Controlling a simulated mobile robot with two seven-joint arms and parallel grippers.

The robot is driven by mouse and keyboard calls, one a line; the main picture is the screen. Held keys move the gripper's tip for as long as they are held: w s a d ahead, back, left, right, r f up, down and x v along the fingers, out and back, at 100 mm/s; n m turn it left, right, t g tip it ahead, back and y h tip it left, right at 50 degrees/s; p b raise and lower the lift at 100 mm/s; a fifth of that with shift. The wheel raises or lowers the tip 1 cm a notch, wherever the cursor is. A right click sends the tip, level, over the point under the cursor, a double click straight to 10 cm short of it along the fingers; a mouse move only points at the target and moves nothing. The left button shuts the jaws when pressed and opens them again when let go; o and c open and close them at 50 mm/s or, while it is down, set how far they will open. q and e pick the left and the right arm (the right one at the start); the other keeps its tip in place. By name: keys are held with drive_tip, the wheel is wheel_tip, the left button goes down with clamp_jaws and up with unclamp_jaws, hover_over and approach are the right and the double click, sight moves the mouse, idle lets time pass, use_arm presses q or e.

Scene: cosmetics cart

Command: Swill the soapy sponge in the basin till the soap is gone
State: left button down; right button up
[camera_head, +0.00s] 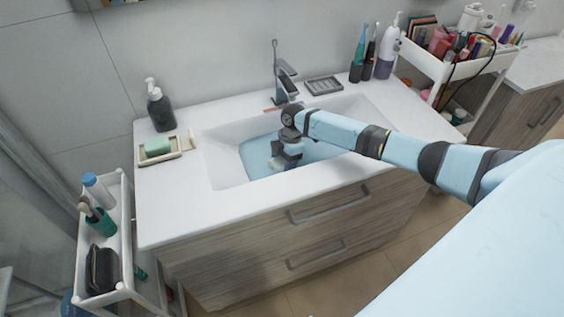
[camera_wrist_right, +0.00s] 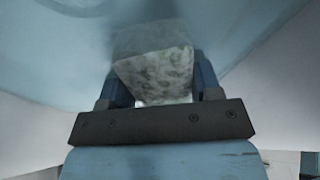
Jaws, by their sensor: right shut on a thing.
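The basin (camera_head: 225,165) is a white rectangular sink set in the counter, with blue water (camera_head: 255,155) in it. My right gripper (camera_head: 280,162) reaches down into the basin and is shut on the sponge (camera_head: 276,163). In the right wrist view the sponge (camera_wrist_right: 156,65) sits between the two fingers, pale with mottled grey-green patches on its face. It is at or in the water; how deep I cannot tell. Whether the patches are soap is unclear. My left gripper is not in view.
A tap (camera_head: 284,75) stands behind the basin, close to my right arm. A dark soap bottle (camera_head: 160,108) and a tray (camera_head: 172,157) with a green soap bar (camera_head: 157,146) are at the left. Carts flank the counter.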

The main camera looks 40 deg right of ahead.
sight(281, 162)
drive_tip(key=shift+s+d+f, duration=0.1)
drive_tip(key=shift+d+f, duration=0.05)
drive_tip(key=shift+r+p, duration=0.85)
drive_tip(key=shift+r, duration=0.1)
wheel_tip(281, 162, up, 4)
drive_tip(key=p, duration=0.3)
drive_tip(key=shift+r, duration=0.1)
wheel_tip(281, 162, up, 3)
drive_tip(key=p, duration=0.2)
drive_tip(key=shift+p, duration=0.3)
wheel_tip(281, 162, up, 5)
drive_tip(key=p, duration=0.4)
